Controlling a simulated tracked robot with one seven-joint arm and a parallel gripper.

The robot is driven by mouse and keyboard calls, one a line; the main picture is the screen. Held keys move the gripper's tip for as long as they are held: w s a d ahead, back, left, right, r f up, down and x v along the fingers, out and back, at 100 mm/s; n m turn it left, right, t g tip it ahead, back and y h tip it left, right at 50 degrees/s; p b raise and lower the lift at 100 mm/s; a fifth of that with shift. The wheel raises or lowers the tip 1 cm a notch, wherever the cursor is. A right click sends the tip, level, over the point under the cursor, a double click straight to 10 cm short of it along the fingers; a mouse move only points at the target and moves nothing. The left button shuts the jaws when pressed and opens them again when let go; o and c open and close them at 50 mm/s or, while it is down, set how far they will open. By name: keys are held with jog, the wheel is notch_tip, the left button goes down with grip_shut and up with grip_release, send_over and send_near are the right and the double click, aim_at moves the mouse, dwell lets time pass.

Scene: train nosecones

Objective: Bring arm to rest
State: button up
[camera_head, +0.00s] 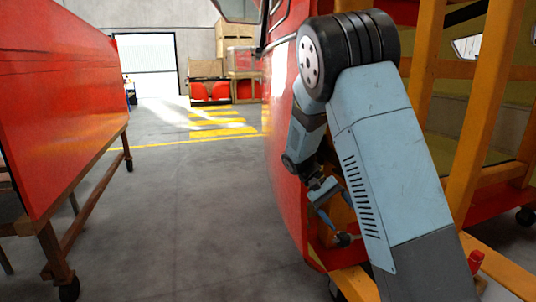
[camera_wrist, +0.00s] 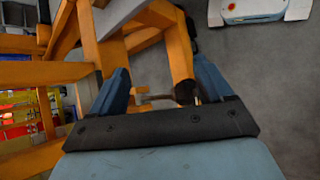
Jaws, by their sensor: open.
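My gripper (camera_head: 335,218) hangs low at the end of my bent blue-grey arm, in front of the red nosecone (camera_head: 285,165) and beside its orange frame. In the wrist view its two blue fingers (camera_wrist: 163,82) stand wide apart with nothing held between them. Orange beams (camera_wrist: 95,45) and a small dark round part (camera_wrist: 187,92) lie beyond the fingers. I cannot tell whether a finger touches the frame. My arm hides part of the nosecone and frame in the head view.
A long red panel (camera_head: 60,95) stands on a wheeled wooden frame (camera_head: 75,225) at the left. Grey floor (camera_head: 190,210) is clear between it and the nosecone. Wooden crates (camera_head: 235,50), red parts (camera_head: 210,90) and a bright doorway (camera_head: 148,65) are at the back.

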jog(key=s+d+r+t+y, duration=0.1)
jog(key=s+r+t+y, duration=0.2)
jog(key=s+r, duration=0.6)
jog(key=s+d+r+t+y, duration=0.1)
jog(key=s+r+t+y, duration=0.3)
jog(key=s+r+t, duration=0.4)
jog(key=s+r, duration=0.1)
jog(key=s, duration=0.6)
jog(key=shift+s+d+m+t, duration=0.15)
jog(key=shift+s+m+t, duration=0.15)
jog(key=shift+s, duration=0.05)
jog(key=shift+c, duration=0.5)
